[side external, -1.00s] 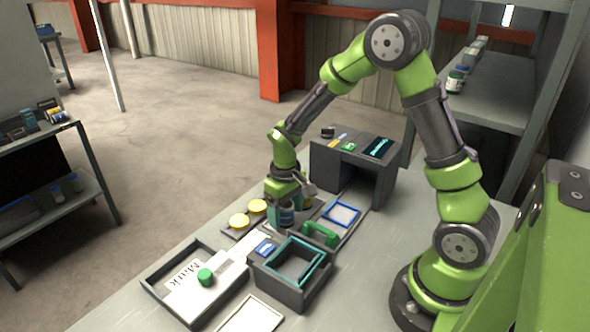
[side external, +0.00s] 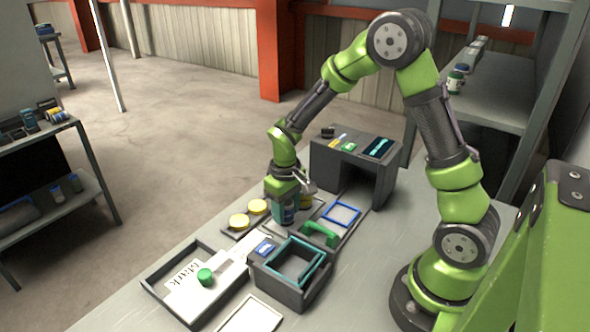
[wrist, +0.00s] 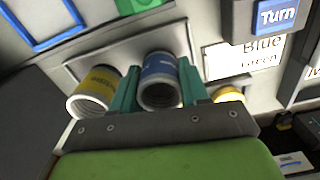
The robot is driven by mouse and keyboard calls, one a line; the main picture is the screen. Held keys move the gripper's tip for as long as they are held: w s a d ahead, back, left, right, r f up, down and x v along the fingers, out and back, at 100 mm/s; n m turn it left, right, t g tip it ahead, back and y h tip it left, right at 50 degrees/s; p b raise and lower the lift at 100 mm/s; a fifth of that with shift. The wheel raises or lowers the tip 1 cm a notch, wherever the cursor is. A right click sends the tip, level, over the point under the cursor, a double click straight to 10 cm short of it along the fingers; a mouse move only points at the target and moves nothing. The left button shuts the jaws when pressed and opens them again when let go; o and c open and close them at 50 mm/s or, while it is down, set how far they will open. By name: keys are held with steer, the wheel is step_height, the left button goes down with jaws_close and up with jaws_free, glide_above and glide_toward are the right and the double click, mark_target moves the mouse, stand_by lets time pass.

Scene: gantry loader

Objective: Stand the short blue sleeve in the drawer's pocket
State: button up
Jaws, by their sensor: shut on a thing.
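My gripper (wrist: 158,92) is shut on the short blue sleeve (wrist: 160,80), which sits between its two teal fingers in the wrist view. In the side view my gripper (side external: 284,214) is low over the tray of sleeves and largely hides the blue sleeve. I cannot tell whether the sleeve still touches the tray. The drawer (side external: 322,242) is pulled out from the grey housing and has a green handle (side external: 318,234). A blue-rimmed square pocket (side external: 341,213) lies in it, right of my gripper; its rim also shows in the wrist view (wrist: 72,14).
A yellow sleeve (wrist: 92,88) stands close beside my gripper. A teal-rimmed box (side external: 293,284) stands in front. The grey housing (side external: 385,182) is behind the drawer. A tray with a green knob (side external: 205,277) is at front left.

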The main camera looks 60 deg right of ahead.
step_height(320, 180, up, 9)
steer(key=s+d+m, duration=0.2)
steer(key=s+d, duration=0.3)
steer(key=d, duration=0.2)
steer(key=shift+s+d+f+n, duration=0.4)
steer(key=shift+s+f, duration=0.5)
steer(key=shift+f, duration=0.45)
steer(key=shift+s+d+f+n, duration=0.25)
steer(key=shift+s+d+f, duration=0.2)
steer(key=shift+s+f, duration=0.65)
steer(key=shift+s+d+f+n, duration=0.4)
steer(key=shift+s+f, duration=0.3)
steer(key=shift+f, duration=0.85)
steer(key=shift+f, duration=0.2)
steer(key=o, duration=1.3)
steer(key=shift+o, duration=0.4)
